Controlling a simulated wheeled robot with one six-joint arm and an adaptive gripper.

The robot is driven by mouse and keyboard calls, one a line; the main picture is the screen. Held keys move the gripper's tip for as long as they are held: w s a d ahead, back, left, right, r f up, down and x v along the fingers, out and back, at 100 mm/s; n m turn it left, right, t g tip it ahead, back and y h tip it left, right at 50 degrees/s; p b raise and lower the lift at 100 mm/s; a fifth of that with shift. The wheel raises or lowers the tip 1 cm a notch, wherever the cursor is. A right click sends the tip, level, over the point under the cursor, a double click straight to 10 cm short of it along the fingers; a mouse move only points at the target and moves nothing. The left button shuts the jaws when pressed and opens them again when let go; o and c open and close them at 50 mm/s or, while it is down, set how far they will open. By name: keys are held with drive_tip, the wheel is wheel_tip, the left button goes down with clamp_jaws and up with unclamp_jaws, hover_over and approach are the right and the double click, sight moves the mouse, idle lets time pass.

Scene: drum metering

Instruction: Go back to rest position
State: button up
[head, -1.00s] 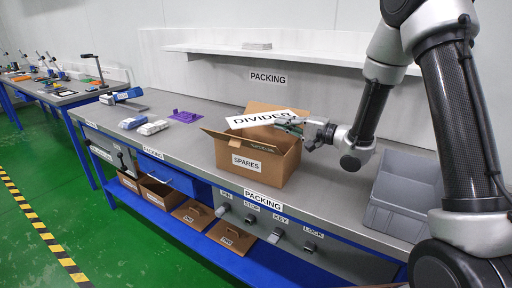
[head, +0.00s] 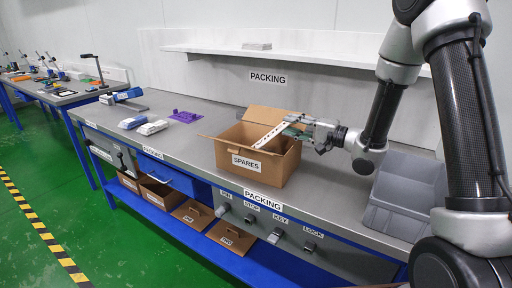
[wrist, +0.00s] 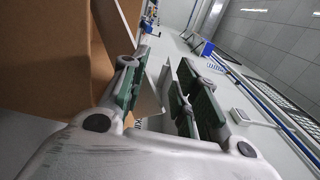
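My gripper (head: 298,129) is over the right side of the open cardboard box labelled SPARES (head: 225,157). In the wrist view my gripper (wrist: 160,88) has its green-padded fingers apart. The divider (head: 270,132) is a pale strip seen nearly edge-on, slanting across the box top from the gripper towards the front. In the wrist view a pale piece (wrist: 150,105), probably the divider, lies beside the left finger; I cannot tell whether they touch. The finger hides part of it.
A grey bin (head: 405,195) stands tilted on the bench (head: 330,205), close below my arm. Blue-and-white items (head: 140,124) and a purple piece (head: 184,116) lie left of the box. A shelf (head: 300,55) runs along the wall behind.

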drive_tip(key=v, duration=0.4)
drive_tip(key=shift+s+d, duration=0.15)
